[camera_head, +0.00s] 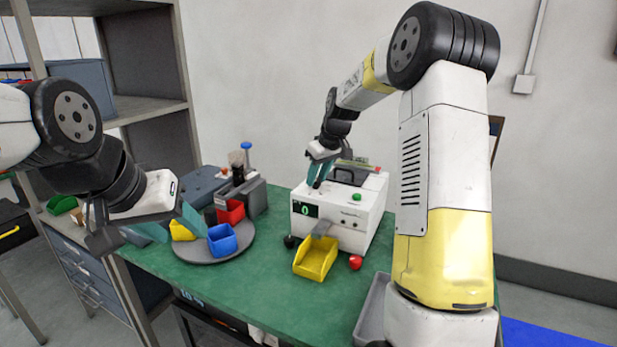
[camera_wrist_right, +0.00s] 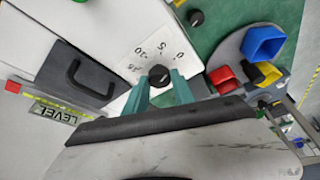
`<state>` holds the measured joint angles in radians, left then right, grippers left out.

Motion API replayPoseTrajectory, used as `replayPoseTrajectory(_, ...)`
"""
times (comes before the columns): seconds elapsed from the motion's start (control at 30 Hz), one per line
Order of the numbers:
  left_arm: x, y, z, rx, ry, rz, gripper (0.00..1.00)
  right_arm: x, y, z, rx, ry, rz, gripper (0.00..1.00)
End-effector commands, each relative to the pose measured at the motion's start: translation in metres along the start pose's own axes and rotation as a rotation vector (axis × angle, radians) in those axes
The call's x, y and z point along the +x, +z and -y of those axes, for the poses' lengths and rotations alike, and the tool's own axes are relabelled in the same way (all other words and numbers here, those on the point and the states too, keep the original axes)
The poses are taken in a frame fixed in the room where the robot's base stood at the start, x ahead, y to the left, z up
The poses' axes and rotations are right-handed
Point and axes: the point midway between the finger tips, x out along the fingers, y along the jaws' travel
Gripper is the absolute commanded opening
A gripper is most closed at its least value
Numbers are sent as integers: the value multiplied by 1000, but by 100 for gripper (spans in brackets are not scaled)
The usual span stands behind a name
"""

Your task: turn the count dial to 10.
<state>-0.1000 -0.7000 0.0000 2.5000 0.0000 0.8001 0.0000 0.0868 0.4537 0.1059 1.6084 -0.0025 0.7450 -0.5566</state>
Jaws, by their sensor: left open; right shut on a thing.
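The count dial (camera_wrist_right: 159,75) is a small black knob on a white plate marked 0, 5, 10 and 15 on top of the white machine (camera_head: 364,226). My right gripper (camera_wrist_right: 160,88) has its teal fingers on either side of the knob and is shut on it. In the head view my right gripper (camera_head: 317,176) hides the dial. The dial's pointer cannot be made out. The machine's front display (camera_head: 305,211) shows a green 0. My left gripper (camera_head: 150,232) is open and empty at the left, above the table edge.
A yellow bin (camera_head: 316,259) stands under the machine's chute. A red knob (camera_head: 356,262) is beside it. A grey turntable (camera_head: 205,257) carries red, blue and yellow bins. The machine's lid has a black handle (camera_wrist_right: 88,80). Green table (camera_head: 260,295) shows free at the front.

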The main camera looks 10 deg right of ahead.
Motion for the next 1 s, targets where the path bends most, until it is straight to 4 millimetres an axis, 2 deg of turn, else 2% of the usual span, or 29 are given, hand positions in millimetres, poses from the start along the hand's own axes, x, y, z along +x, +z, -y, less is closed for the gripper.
replayPoseTrajectory(1.0, 0, 0, 0, 0, 0, 0, 54, 2, -3, -7, -877, -362, -2, 0)
